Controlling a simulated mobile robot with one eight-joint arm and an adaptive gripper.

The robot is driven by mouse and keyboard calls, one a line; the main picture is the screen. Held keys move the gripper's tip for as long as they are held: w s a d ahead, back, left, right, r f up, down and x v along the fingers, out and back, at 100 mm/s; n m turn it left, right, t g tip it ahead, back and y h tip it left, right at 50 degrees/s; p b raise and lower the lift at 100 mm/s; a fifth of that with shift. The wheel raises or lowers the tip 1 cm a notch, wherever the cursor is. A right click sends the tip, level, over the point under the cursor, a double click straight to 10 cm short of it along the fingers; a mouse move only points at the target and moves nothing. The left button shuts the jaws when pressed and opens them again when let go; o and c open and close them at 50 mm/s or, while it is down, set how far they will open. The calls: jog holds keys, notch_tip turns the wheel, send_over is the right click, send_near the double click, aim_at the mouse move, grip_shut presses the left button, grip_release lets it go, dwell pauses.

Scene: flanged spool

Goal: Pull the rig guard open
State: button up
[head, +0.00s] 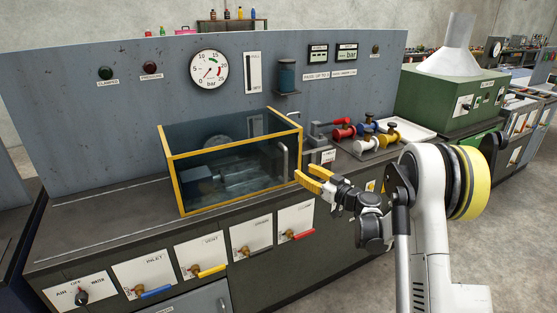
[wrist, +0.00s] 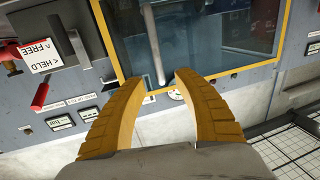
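The rig guard (head: 172,172) is a clear box with a yellow frame standing on the bench, and it looks closed over grey machinery. A grey bar handle (head: 285,160) stands upright at its right end. In the wrist view the guard's yellow frame (wrist: 281,45) surrounds a dark pane, and the handle (wrist: 151,35) ends between my fingertips as seen. My gripper (head: 307,176) is at the guard's right front corner, its yellow fingers apart and empty. In the wrist view my gripper (wrist: 157,84) is open, with no clear contact with the handle.
Coloured fittings (head: 367,128) and a white tray (head: 408,130) lie to the right. Valve handles (head: 213,271) line the bench front. A panel with a gauge (head: 209,69) stands behind.

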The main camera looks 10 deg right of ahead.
aim_at(287, 162)
jog(key=b+x, duration=0.3)
jog(key=x, duration=0.7)
jog(key=shift+w+a, duration=0.1)
jog(key=shift+w, duration=0.3)
grip_shut()
